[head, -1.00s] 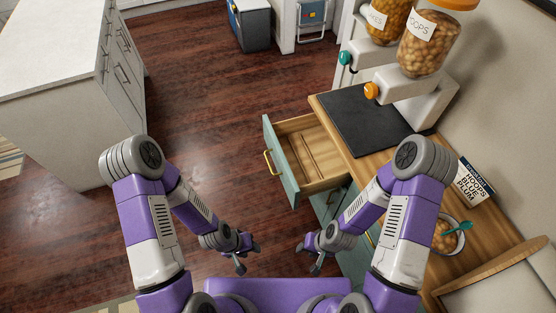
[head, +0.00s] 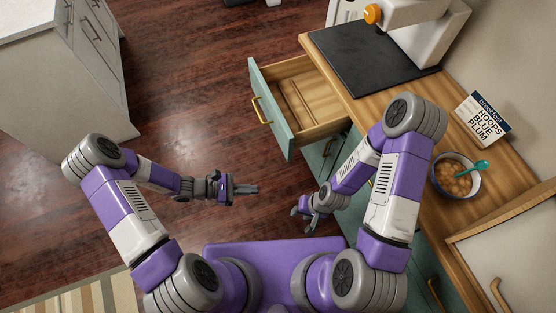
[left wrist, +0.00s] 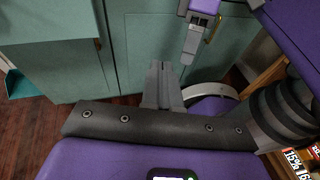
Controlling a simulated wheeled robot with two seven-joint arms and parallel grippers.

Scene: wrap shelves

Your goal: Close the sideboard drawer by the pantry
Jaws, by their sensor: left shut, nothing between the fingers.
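The sideboard drawer (head: 272,112) is pulled well open, with a teal front and a brass handle (head: 262,111). Its wooden inside looks empty. It juts left from the teal sideboard (head: 345,78). My left gripper (head: 258,189) is shut and empty, over the floor below the drawer front in the head view and apart from it. Its closed fingers (left wrist: 162,85) point at teal cabinet doors (left wrist: 70,65) in the left wrist view. My right gripper (head: 301,221) has its fingers spread, empty, near the sideboard's lower doors.
On the sideboard top stand a dark mat (head: 370,62), a white dispenser (head: 425,40), a breakfast sign (head: 483,120) and a bowl of cereal (head: 456,175) with a teal spoon. A white cabinet (head: 60,80) stands at the left. The wooden floor between is clear.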

